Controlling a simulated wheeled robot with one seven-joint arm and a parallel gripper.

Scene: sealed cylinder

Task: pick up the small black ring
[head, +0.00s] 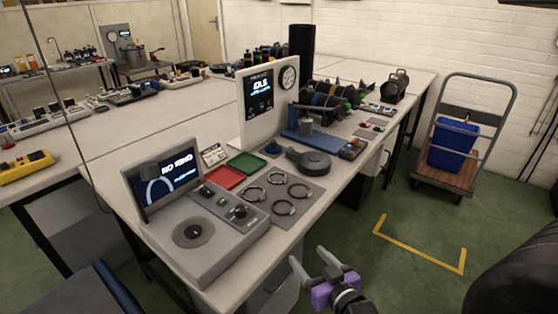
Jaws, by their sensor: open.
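Several thin dark rings lie flat on a grey mat (278,194) near the front edge of the workbench: a back ring (277,184), a left ring (255,200), a right ring (299,197) and a front ring (284,214). They look close in size and partly metallic; I cannot tell which is the small black one. My gripper (308,256) is open and empty, its two grey fingers spread above a purple body. It is in front of the bench edge, below and right of the mat in the picture, apart from the rings.
A grey console with a screen (205,247) stands left of the mat. Red (224,177) and green (246,164) trays lie behind it. A round dark grey device (314,163) and a tall display panel (262,108) stand farther back. A trolley with a blue bin (452,145) is right.

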